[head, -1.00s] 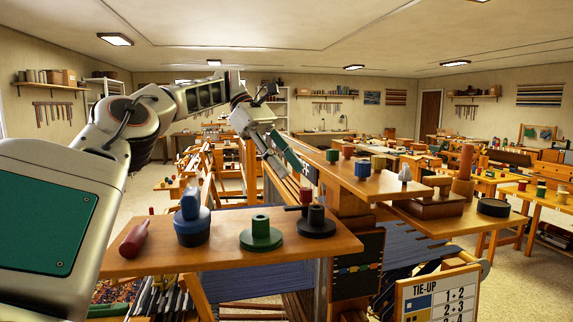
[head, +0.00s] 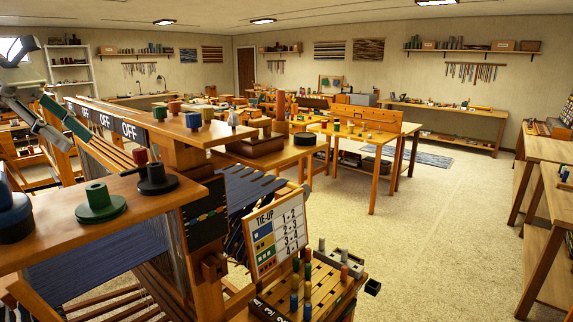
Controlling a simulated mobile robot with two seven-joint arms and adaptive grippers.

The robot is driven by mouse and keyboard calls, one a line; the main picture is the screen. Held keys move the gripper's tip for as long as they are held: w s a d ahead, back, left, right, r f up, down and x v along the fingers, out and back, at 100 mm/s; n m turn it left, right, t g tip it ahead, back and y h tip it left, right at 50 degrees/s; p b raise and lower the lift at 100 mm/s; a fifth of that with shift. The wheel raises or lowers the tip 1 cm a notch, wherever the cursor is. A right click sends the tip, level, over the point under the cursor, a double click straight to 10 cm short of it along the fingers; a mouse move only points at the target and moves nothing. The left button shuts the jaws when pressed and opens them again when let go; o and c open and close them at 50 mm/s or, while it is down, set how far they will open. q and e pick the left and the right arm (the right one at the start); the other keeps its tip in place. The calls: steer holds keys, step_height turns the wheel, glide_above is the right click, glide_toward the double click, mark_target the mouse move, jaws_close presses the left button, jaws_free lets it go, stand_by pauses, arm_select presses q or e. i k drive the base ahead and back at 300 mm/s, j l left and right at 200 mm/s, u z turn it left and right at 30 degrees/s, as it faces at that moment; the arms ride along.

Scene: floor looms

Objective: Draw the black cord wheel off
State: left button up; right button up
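A black wheel (head: 157,182), a flat disc with an upright hub, sits on the wooden shelf (head: 150,205) at the front left of the loom. A red spool-like piece (head: 140,157) and a thin dark bar show just behind it. A green wheel (head: 98,204) of similar shape stands to its left. My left gripper (head: 58,138) is at the upper left edge, above and left of the black wheel and apart from it. It looks empty; its finger gap is unclear. My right gripper is out of view.
A blue-topped dark piece (head: 12,215) is cut by the left edge. Small spools stand on the raised beam (head: 215,134) beside OFF labels. A tie-up board (head: 276,232) and a peg box (head: 310,285) stand right of the shelf. Open floor (head: 430,235) lies at the right.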

mark_target(158, 183)
steer(key=k+j, duration=0.9)
steer(key=j, duration=0.25)
steer(key=k+j, duration=0.45)
steer(key=j, duration=0.1)
